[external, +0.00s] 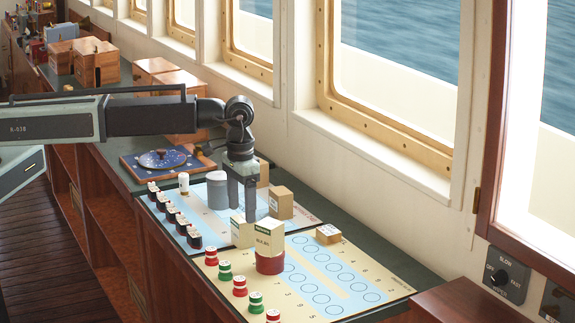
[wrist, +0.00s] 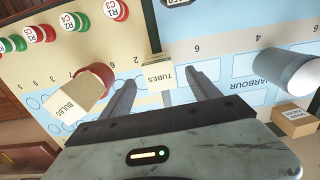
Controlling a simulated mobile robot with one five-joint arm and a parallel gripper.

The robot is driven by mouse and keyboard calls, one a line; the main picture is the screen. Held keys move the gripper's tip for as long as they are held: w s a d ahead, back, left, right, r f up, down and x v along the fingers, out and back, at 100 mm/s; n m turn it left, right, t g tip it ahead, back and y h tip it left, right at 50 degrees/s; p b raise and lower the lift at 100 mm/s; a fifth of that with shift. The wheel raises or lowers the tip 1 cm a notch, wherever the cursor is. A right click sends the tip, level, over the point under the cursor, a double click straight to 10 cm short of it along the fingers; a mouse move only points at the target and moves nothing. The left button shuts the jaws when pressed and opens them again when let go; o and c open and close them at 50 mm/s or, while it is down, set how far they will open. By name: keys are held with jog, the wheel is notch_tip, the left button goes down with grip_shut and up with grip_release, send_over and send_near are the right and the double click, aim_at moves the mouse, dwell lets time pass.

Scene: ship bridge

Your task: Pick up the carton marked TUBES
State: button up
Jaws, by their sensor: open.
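The small cream carton marked TUBES (wrist: 157,76) shows in the wrist view in line with the gap between my fingertips. In the external view the small pale carton left of the BULBS carton (external: 270,238) appears to be it (external: 240,234); its label is unreadable there. My gripper (external: 242,208) points down over the boards, open and empty. In the wrist view its fingers (wrist: 160,80) stand on either side of the carton's line; whether the tips are level with it I cannot tell. The BULBS carton (wrist: 72,104) sits on or against a red cylinder (external: 270,262).
A grey cylinder (external: 217,190) and a brown carton (external: 280,203) stand close to my gripper. A low carton (external: 328,234) lies on the front board. Red and green pieces (external: 240,286) and dark pieces (external: 181,224) line the left edges. The windowed wall is at right.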

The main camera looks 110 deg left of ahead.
aim_at(243, 218)
notch_tip(243, 218, down, 5)
jog(key=b, duration=0.3)
jog(key=shift+w+r+b, duration=0.1)
jog(key=shift+w+b, duration=0.05)
jog(key=shift+b, duration=0.25)
jog(key=shift+r, duration=0.2)
jog(key=c, duration=1.5)
jog(key=shift+r, duration=0.1)
notch_tip(243, 218, up, 10)
jog(key=p, duration=1)
jog(key=shift+p, duration=0.3)
